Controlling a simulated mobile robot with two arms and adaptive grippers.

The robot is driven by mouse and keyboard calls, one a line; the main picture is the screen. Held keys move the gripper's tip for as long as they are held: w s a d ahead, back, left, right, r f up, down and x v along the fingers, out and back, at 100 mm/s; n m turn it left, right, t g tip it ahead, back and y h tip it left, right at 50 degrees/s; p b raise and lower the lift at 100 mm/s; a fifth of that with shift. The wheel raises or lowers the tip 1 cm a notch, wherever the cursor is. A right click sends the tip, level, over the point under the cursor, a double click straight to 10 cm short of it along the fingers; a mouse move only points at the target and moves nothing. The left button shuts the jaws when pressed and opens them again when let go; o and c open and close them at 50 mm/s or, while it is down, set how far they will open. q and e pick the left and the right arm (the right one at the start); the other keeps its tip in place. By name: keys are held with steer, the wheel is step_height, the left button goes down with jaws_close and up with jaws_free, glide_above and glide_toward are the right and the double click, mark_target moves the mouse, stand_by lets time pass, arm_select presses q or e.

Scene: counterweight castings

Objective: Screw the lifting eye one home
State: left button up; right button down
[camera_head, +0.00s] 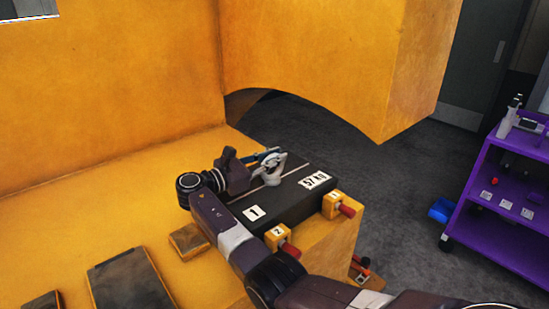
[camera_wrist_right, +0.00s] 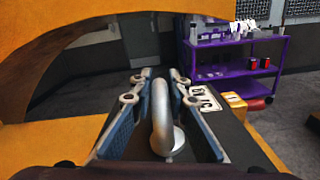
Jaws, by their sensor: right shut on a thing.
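The lifting eye (camera_wrist_right: 161,112) is a bright metal loop on a round collar; it also shows in the head view (camera_head: 273,177). It stands on a dark casting (camera_head: 285,205) labelled "1" and "57 kg". My right gripper (camera_head: 267,158) is at the eye, with its blue-grey fingers on both sides of the loop in the right wrist view (camera_wrist_right: 153,85), shut on it. The fingers partly hide the loop in the head view. Whether the collar touches the casting's top cannot be told. My left gripper is out of view.
A purple cart (camera_head: 500,210) and a blue bin (camera_head: 440,210) stand right.

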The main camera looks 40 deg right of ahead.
steer(key=c, duration=1.8)
jaws_free()
steer(key=shift+r, duration=0.1)
steer(key=shift+c, duration=0.2)
steer(key=a, duration=0.8)
steer(key=s+a, duration=0.1)
steer(key=a, duration=0.3)
